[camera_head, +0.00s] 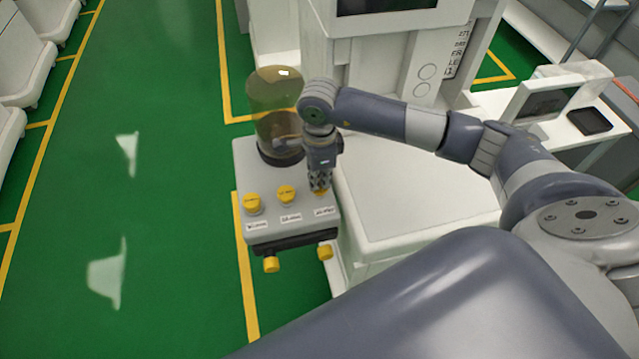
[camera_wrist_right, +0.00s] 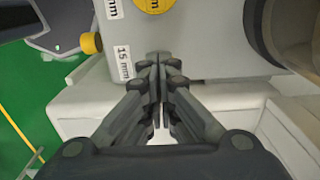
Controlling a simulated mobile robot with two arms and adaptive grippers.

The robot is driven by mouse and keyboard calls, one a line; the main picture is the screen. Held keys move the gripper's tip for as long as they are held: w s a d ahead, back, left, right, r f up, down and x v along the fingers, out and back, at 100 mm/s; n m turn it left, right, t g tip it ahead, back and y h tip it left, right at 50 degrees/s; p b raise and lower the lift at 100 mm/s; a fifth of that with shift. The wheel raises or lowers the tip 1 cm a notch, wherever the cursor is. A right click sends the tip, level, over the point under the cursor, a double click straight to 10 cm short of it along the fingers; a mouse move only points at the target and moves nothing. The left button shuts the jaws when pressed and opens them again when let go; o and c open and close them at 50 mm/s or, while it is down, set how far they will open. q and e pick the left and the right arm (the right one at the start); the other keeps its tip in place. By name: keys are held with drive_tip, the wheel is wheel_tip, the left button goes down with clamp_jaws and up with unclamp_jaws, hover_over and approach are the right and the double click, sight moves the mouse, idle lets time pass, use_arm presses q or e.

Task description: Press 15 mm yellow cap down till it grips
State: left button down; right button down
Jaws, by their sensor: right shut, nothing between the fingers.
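The 15 mm yellow cap (camera_head: 321,193) is on the top face of the grey unit (camera_head: 292,237), at the right end of its row. Only a sliver of it shows below my right gripper (camera_head: 319,188). My right gripper is shut and empty, pointing down, with its fingertips at or just over the cap; I cannot tell whether they touch. In the right wrist view the shut fingertips (camera_wrist_right: 158,60) are beside the 15 mm label (camera_wrist_right: 123,62) and hide the cap, so its seating cannot be seen. My left gripper is not in view.
Two more yellow caps, the middle one (camera_head: 286,194) and the left one (camera_head: 252,204), sit in the same row. Yellow knobs (camera_head: 271,264) stick out of the unit's front. A tinted clear canister (camera_head: 273,100) stands behind the caps. A white cart surface (camera_head: 400,190) lies to the right.

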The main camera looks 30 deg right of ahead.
drive_tip(key=shift+r+p, duration=1.85)
drive_tip(key=shift+r, duration=1.65)
wheel_tip(320, 180, up, 12)
